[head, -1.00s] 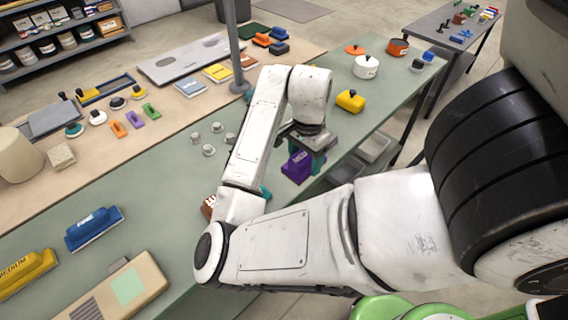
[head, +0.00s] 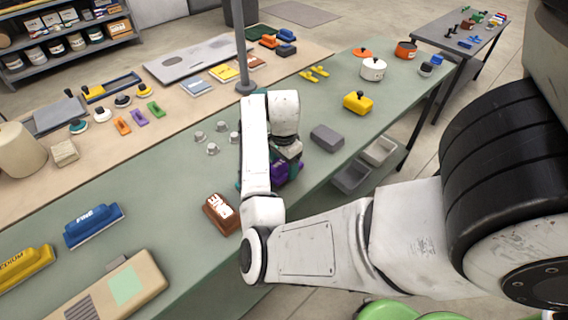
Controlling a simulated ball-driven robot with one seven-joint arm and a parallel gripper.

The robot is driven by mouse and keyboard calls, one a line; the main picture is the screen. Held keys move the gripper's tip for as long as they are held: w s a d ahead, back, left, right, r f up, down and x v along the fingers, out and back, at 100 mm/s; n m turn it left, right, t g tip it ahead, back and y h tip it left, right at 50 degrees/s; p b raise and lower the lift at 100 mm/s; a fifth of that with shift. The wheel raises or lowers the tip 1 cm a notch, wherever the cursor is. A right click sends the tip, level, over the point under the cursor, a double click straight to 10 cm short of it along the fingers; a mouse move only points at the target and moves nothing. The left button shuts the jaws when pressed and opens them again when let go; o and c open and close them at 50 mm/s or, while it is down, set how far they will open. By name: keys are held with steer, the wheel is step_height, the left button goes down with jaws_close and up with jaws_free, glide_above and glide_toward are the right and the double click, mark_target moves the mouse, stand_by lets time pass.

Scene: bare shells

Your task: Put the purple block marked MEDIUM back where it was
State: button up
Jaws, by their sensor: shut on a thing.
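The purple block (head: 281,172) is partly hidden under my arm over the green bench (head: 345,165). Its MEDIUM marking cannot be read from here. My gripper (head: 276,180) is shut on the purple block; its fingers are mostly hidden by the wrist and forearm. I cannot tell whether the block touches the bench top. A brown block with a white label (head: 221,213) lies to the left of my gripper, and a plain grey block (head: 327,138) lies to the right.
A blue block marked FINE (head: 93,225) and a yellow block marked MEDIUM (head: 25,268) lie at left. Several small grey knobs (head: 212,149) stand behind my arm. A yellow block (head: 357,103) and white pot (head: 374,69) stand farther right. A post (head: 242,50) rises behind.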

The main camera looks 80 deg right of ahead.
steer(key=shift+f, duration=0.15)
steer(key=o, duration=1)
step_height(320, 180, up, 12)
steer(key=shift+r+p, duration=0.1)
steer(key=shift+p, duration=0.7)
